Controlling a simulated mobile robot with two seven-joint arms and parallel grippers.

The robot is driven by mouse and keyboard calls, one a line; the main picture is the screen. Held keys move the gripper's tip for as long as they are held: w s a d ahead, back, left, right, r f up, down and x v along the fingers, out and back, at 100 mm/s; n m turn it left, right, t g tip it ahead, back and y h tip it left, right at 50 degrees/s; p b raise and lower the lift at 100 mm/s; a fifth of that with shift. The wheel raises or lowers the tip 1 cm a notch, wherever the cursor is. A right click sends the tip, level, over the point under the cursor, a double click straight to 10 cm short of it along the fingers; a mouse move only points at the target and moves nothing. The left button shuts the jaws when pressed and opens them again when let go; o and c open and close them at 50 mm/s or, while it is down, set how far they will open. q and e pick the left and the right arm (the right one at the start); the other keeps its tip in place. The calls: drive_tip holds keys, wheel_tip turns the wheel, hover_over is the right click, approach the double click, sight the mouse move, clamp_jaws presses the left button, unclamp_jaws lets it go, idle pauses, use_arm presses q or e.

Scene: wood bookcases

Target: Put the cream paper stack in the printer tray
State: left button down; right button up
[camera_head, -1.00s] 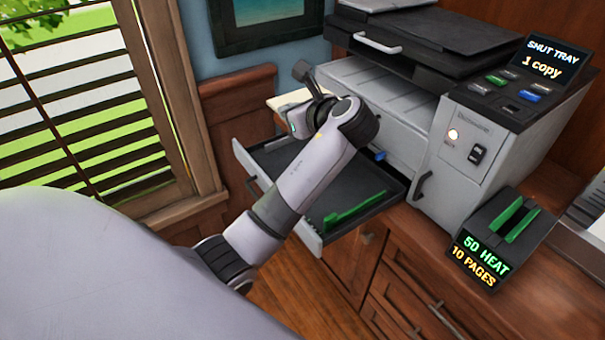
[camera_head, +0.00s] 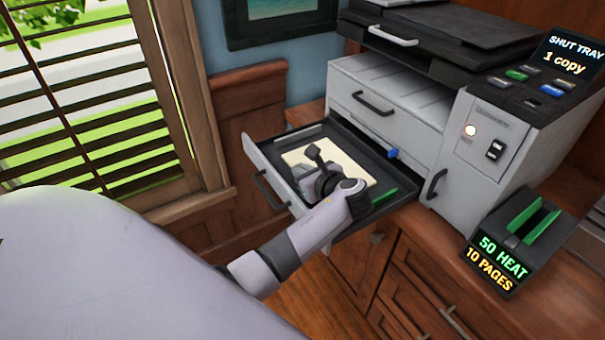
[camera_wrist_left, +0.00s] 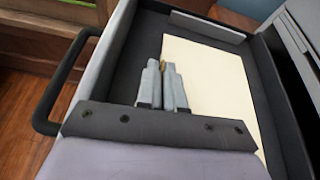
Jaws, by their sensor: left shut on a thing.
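The cream paper stack (camera_head: 357,167) lies within the walls of the pulled-out printer tray (camera_head: 252,153), over its dark floor. It also shows in the left wrist view (camera_wrist_left: 205,75), beside a grey guide. My left gripper (camera_head: 303,177) is shut on the stack's near-left edge; in the wrist view its fingers (camera_wrist_left: 163,70) are close together at that edge. I cannot tell whether the stack rests fully on the tray floor. The arm hides part of the stack and tray. My right gripper is not in view.
The printer body (camera_head: 460,150) rises behind and right of the tray; its display reads "SHUT TRAY, 1 copy". A green guide (camera_head: 385,198) is in the tray's right part. A dark stand (camera_head: 510,240) reading "50 HEAT 10 PAGES" is on the wooden counter. A window is at left.

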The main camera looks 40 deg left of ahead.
use_arm(q)
drive_tip(key=shift+f, duration=0.1)
drive_tip(key=c, duration=1.3)
unclamp_jaws()
drive_tip(key=shift+s+d+r, duration=0.1)
drive_tip(key=shift+d+r, duration=0.1)
drive_tip(key=v, duration=0.7)
drive_tip(key=shift+p, duration=0.4)
